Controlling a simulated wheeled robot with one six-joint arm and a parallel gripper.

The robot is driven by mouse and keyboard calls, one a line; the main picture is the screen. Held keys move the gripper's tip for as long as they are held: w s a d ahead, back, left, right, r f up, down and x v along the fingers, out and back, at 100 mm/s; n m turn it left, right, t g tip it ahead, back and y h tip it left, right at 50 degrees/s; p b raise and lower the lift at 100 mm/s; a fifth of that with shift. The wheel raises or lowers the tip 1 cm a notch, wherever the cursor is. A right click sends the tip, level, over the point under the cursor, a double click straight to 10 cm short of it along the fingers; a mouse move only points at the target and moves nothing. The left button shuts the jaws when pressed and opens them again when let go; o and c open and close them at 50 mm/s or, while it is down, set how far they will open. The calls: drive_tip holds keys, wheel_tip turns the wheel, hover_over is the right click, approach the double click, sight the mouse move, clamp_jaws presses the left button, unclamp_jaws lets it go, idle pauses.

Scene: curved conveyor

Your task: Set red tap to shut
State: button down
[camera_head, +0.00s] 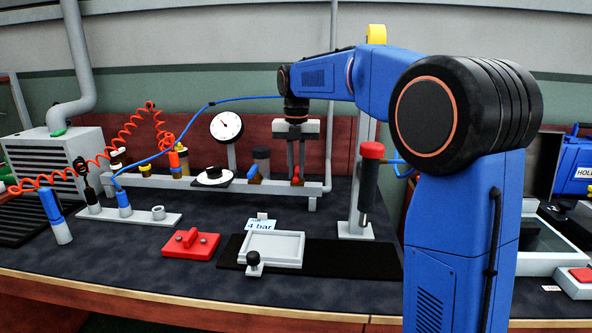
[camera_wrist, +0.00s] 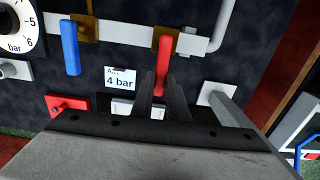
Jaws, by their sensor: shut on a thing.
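The red tap (camera_wrist: 163,50) has a red lever on a brass body on the grey rail. In the wrist view its lever points down the picture, crosswise to the rail. In the head view only a small red part (camera_head: 296,180) shows between the fingers. My gripper (camera_head: 296,167) points down at the rail, shut on the red lever. In the wrist view my gripper's dark fingers (camera_wrist: 164,92) stand on either side of the lever's lower end, which they partly hide.
A blue tap lever (camera_wrist: 70,48) hangs crosswise to the rail, left of the red one. A round gauge (camera_head: 226,125) stands behind the rail. A "4 bar" card (camera_head: 257,226), a pale tray (camera_head: 272,248) and a red block (camera_head: 190,245) are nearer. A red-topped post (camera_head: 371,180) stands right of my gripper.

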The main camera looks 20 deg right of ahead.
sight(296, 174)
drive_tip(key=c, duration=1.7)
unclamp_jaws()
wheel_tip(296, 174, up, 17)
drive_tip(key=shift+r, duration=0.2)
